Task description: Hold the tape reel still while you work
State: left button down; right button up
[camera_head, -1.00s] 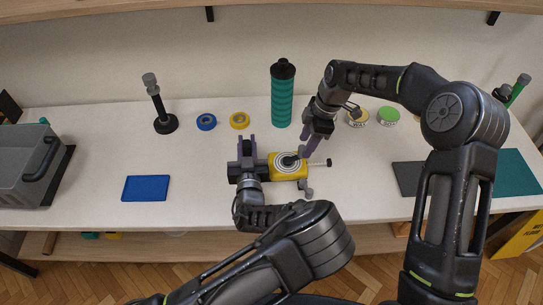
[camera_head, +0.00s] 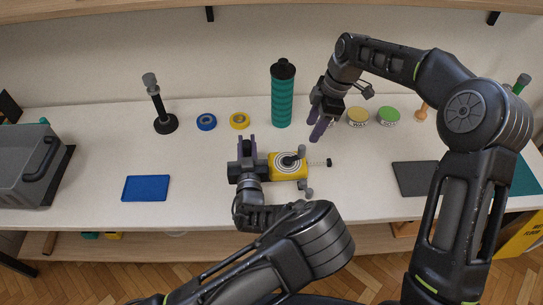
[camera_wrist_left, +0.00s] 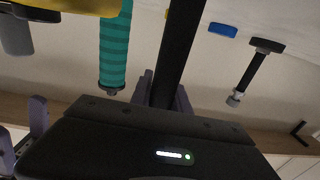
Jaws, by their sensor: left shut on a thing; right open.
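A teal bottle (camera_head: 282,100) stands behind the reel. Blue (camera_head: 206,122) and yellow (camera_head: 239,121) tape rolls and a black stand (camera_head: 165,124) are left of it. Two tins (camera_head: 358,117) are at right. A blue mat (camera_head: 145,188), grey mat (camera_head: 413,179) and grey bin (camera_head: 22,170) flank the work area.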

pick_arm(q)
jog(key=shift+f, duration=0.1)
pick_arm(e)
jog(key=v, duration=0.6)
jog(key=shift+r, duration=0.2)
pick_arm(q)
jog(key=c, duration=1.2)
grip_release()
jog(key=shift+o, duration=0.2)
jog(key=shift+s, duration=0.1)
jog(key=s, duration=1.1)
jog(key=shift+s+d, duration=0.25)
jog(key=shift+s, duration=0.15)
